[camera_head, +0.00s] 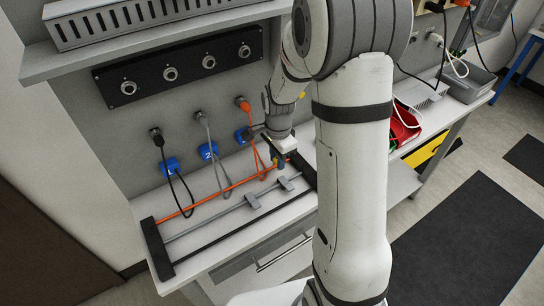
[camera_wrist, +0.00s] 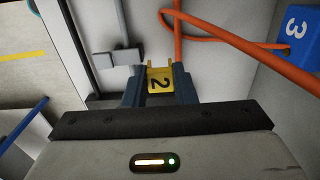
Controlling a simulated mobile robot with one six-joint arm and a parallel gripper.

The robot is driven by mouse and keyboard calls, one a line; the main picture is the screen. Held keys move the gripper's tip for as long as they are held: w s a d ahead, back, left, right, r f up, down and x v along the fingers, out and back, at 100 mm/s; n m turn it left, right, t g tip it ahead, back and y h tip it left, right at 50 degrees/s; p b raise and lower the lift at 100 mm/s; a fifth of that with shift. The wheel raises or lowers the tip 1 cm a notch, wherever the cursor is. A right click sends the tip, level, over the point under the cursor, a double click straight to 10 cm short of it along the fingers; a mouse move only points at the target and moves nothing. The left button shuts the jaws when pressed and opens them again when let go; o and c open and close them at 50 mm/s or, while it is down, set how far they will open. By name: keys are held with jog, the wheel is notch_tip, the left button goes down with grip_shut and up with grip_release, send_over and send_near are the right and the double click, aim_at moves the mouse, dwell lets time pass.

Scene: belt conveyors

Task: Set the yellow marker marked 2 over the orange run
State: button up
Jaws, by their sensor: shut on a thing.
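My gripper (camera_wrist: 159,88) is shut on the yellow marker marked 2 (camera_wrist: 158,79), held between its two blue fingers with its prongs pointing away from the wrist. In the head view my gripper (camera_head: 280,163) is low over the far right end of the orange run (camera_head: 225,188); the marker cannot be made out there. In the wrist view the orange run (camera_wrist: 178,28) reaches to just beside the marker's right prong. I cannot tell whether the prongs touch it or straddle it.
A grey run (camera_head: 215,214) with grey clips (camera_head: 253,201) and a black run (camera_head: 230,234) lie alongside in the black-ended frame (camera_head: 157,250). Blue markers 1 (camera_head: 170,166), 2 (camera_head: 208,151) and 3 (camera_wrist: 297,30) sit behind. A loose orange cable (camera_wrist: 240,45) hangs close to my gripper.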

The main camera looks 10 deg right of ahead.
aim_at(273, 166)
jog(key=shift+w+a, duration=0.2)
jog(key=shift+w, duration=0.35)
jog(key=shift+w+a, duration=0.15)
jog(key=shift+w, duration=0.4)
jog(key=shift+w+f, duration=0.1)
jog(key=shift+f, duration=0.05)
notch_tip(273, 166, down, 3)
jog(key=shift+p, duration=0.75)
jog(key=shift+f, duration=0.1)
jog(key=shift+f, duration=0.1)
jog(key=shift+f+b, duration=0.2)
jog(key=shift+b, duration=0.1)
jog(key=o, duration=1)
jog(key=shift+r, duration=0.15)
jog(key=shift+c, duration=0.2)
